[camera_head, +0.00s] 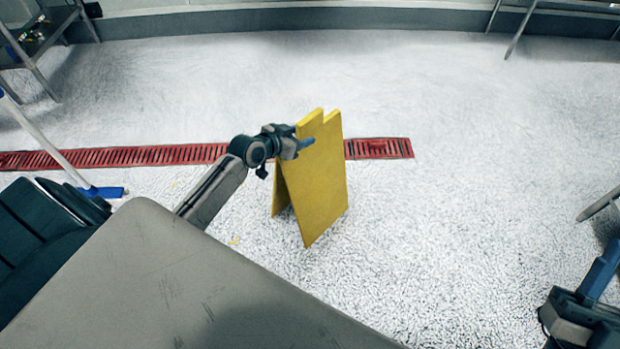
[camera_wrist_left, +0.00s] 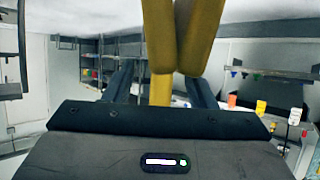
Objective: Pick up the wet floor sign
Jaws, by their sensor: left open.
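The yellow wet floor sign (camera_head: 322,185) stands upright on the floor as a folded A-frame in the head view. My left gripper (camera_head: 304,144) is at the upper part of the sign. In the left wrist view the yellow panels (camera_wrist_left: 182,35) come down between the two separated fingers of my left gripper (camera_wrist_left: 160,90). The jaws are open around part of the sign, and no firm hold shows. My right gripper (camera_head: 600,275) is at the lower right edge, away from the sign; its jaw state is unclear.
A red drain grate (camera_head: 380,148) crosses the pale floor behind the sign. A blue-headed tool with a white handle (camera_head: 48,143) is at the left. Metal legs (camera_head: 523,25) stand at the back right. The floor right of the sign is clear.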

